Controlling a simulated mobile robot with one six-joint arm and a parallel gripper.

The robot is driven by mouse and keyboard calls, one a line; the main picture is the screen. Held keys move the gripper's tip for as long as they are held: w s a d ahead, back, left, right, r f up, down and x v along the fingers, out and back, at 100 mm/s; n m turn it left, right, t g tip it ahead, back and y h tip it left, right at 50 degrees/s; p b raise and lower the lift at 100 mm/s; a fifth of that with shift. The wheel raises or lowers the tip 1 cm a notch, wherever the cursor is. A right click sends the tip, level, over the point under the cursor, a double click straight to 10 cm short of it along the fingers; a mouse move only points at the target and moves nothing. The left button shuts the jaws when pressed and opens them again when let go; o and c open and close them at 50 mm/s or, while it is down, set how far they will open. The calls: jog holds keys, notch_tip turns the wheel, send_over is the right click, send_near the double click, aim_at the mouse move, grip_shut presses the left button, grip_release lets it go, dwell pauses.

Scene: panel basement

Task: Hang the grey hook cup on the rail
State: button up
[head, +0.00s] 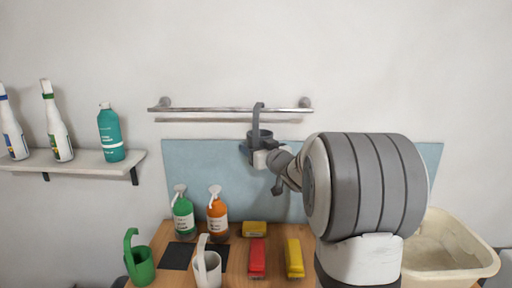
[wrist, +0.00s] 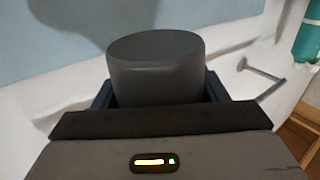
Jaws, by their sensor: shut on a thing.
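The grey hook cup (head: 262,134) is upright in the head view, with its hook rising in front of the metal rail (head: 230,110) on the wall. Whether the hook touches the rail or is apart from it, I cannot tell. My gripper (head: 258,150) is shut on the cup's body, just below the rail. In the wrist view the dark cup (wrist: 156,70) fills the space between the jaws of my gripper (wrist: 158,100). The hook is hidden in the wrist view.
A wooden table (head: 275,272) below carries a green hook cup (head: 141,268), a white hook cup (head: 207,270), a green spray bottle (head: 183,215), an orange one (head: 217,215), and red (head: 257,258) and yellow (head: 293,258) items. A shelf (head: 90,162) with bottles is left; a cream basin (head: 450,255) is right.

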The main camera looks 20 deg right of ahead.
jog(key=shift+f, duration=0.2)
jog(key=o, duration=1.1)
jog(key=shift+c, duration=0.2)
jog(key=shift+s, duration=0.1)
jog(key=s+d+b, duration=0.1)
jog(key=s, duration=0.6)
jog(key=shift+s, duration=0.3)
jog(key=s+a+f+g+h, duration=0.1)
jog(key=s+a+f+g, duration=0.4)
jog(key=s, duration=0.5)
jog(key=s+a+f+m+g, duration=0.1)
jog(key=s+a+f+g, duration=0.3)
jog(key=s+f, duration=0.3)
jog(key=s+a+f+g+h, duration=0.1)
jog(key=s+a+f+g, duration=0.4)
jog(key=s, duration=0.8)
jog(key=shift+s+a+f+m+g+h, duration=0.2)
jog(key=shift+a+f+m+g+h, duration=0.1)
jog(key=shift+f+g, duration=0.3)
